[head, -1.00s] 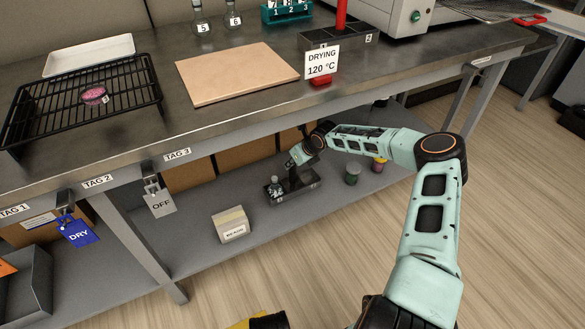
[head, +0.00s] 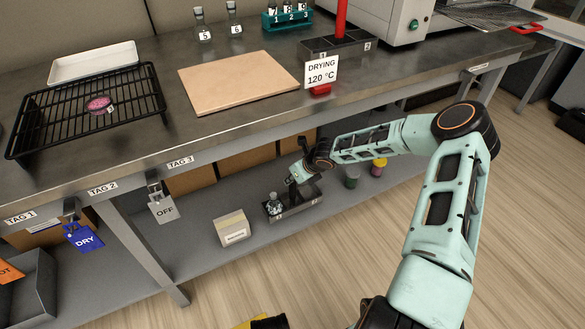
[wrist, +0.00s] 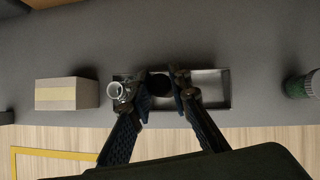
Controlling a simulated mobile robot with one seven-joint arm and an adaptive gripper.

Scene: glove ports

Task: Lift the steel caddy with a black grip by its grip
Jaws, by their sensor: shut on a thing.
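The steel caddy (head: 300,209) is at the lower shelf under the bench, near its front edge. It also shows in the wrist view (wrist: 228,90) as a long open box. A small glass flask (head: 274,206) stands in its left end; it also shows in the wrist view (wrist: 116,91). My gripper (head: 296,176) is above the middle of the caddy. In the wrist view my gripper (wrist: 164,88) has its two fingers either side of the round black grip (wrist: 159,84), shut on it. I cannot tell whether the caddy's base touches the shelf.
A cardboard box (head: 233,228) sits left of the caddy on the shelf (head: 190,246). A dark green jar (head: 352,178) and a yellow-and-purple jar (head: 378,167) stand to the right. The bench top (head: 160,150) overhangs above. Brown boxes (head: 248,160) stand behind.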

